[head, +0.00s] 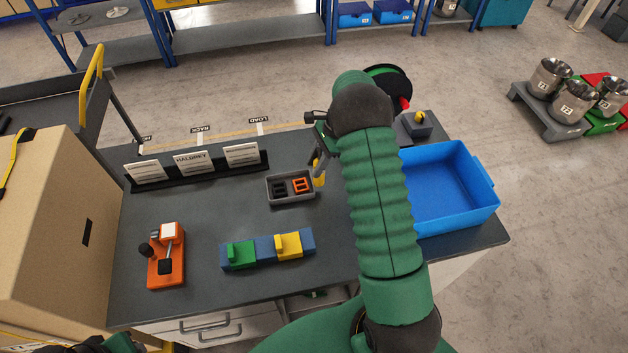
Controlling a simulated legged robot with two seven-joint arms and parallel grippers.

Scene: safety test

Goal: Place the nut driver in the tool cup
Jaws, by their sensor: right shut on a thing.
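My right gripper (319,160) is over the back middle of the dark table, partly hidden by my own green arm. It is shut on a small yellow piece (319,174), which looks like the nut driver's handle; the rest of it is not clear. The yellow piece is at the right end of a small grey tray (291,201) that holds a black and an orange item. I cannot tell whether it touches the tray. I cannot make out a tool cup; my arm covers part of the table.
A blue bin (456,229) stands at the table's right, near a grey block with a yellow knob (420,117). A blue holder with green and yellow blocks (266,249) and an orange device (167,257) are in front. A card rack (198,170) stands at back left.

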